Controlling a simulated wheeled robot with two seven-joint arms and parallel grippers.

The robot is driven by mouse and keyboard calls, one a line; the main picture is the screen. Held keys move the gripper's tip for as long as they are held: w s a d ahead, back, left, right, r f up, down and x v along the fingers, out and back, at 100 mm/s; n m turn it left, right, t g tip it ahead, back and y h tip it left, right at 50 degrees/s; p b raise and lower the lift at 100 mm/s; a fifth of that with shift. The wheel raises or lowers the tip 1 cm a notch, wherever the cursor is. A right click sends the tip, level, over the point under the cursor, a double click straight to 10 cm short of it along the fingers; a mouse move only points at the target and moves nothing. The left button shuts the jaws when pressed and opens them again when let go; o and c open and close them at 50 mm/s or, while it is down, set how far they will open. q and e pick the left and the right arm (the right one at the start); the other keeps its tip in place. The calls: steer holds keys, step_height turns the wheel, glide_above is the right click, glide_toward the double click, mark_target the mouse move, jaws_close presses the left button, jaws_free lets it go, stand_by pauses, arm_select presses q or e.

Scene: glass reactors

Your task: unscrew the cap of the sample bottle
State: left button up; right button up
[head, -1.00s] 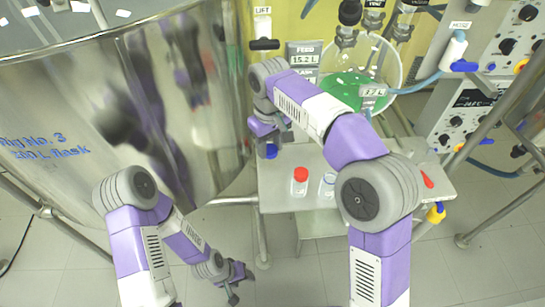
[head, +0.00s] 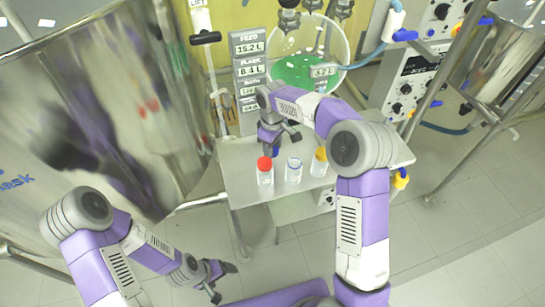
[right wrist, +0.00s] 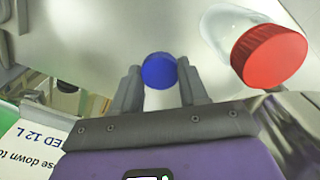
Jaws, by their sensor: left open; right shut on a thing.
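A blue cap (head: 275,152) shows just below my right gripper (head: 272,146). In the right wrist view the blue cap (right wrist: 160,70) sits between the tips of the two fingers (right wrist: 160,88), which are shut on it. I cannot tell whether a bottle is beneath it. A clear bottle with a blue ring at its neck (head: 294,170) stands upright in front and to the right, with no cap seen on it. My left gripper (head: 214,282) is open and empty, low and away from the table.
A red-capped bottle (head: 265,172) stands left of the blue-ringed one; it shows in the right wrist view (right wrist: 265,55) beside my fingers. A yellow-capped bottle (head: 320,162) stands at right. The table (head: 245,190) has free room in front. A large metal vessel (head: 90,120) is at left.

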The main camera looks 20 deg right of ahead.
mark_target(273, 161)
steer(key=shift+f+b, duration=0.6)
steer(key=shift+f, duration=1.55)
steer(key=shift+f, duration=0.2)
steer(key=o, duration=1.2)
steer(key=shift+c, duration=0.2)
step_height(273, 161, up, 12)
steer(key=p, duration=0.3)
steer(key=shift+r+p, duration=0.2)
steer(key=shift+p, duration=0.1)
steer(key=shift+r, duration=0.1)
